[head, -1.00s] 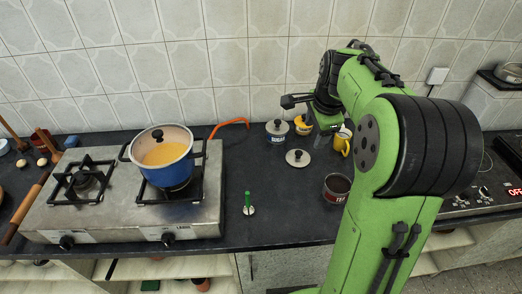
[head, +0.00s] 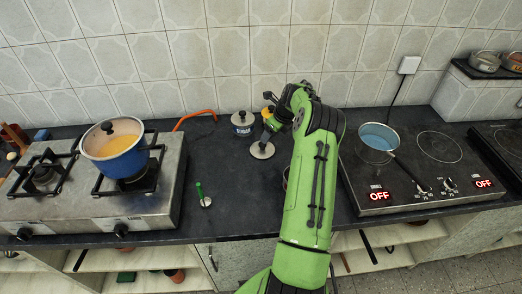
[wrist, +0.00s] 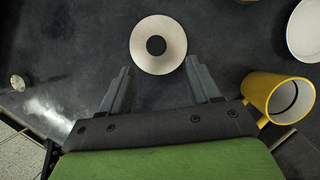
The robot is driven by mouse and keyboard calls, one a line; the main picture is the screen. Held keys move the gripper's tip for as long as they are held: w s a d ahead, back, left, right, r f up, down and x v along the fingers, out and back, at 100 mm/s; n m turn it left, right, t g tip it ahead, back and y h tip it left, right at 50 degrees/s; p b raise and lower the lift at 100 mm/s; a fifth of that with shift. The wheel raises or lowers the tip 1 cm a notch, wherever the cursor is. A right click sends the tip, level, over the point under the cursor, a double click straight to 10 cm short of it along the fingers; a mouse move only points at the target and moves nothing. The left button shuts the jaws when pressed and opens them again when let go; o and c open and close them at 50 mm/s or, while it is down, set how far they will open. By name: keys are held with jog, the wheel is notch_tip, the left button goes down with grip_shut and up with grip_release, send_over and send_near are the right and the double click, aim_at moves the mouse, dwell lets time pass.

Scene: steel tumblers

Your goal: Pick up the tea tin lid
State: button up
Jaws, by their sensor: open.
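The tea tin lid (head: 262,151), a round pale metal disc with a dark knob, lies flat on the dark counter. In the wrist view the lid (wrist: 158,45) is seen from above, just ahead of my fingertips and roughly centred between them. My gripper (wrist: 158,67) is open and empty, with its two dark fingers apart. In the head view my gripper is close to the lid, partly hidden by my arm. The tea tin is almost wholly hidden behind my arm.
A sugar tin (head: 242,123) stands behind the lid. A blue pot (head: 115,155) sits on the left stove, a small pan (head: 378,140) on the right hob.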

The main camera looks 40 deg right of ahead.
aim_at(262, 147)
jog(key=x, duration=0.7)
jog(key=shift+w+a+f+b, duration=0.1)
jog(key=shift+w+a+b, duration=0.2)
jog(key=shift+w+b, duration=0.05)
jog(key=c, duration=1.1)
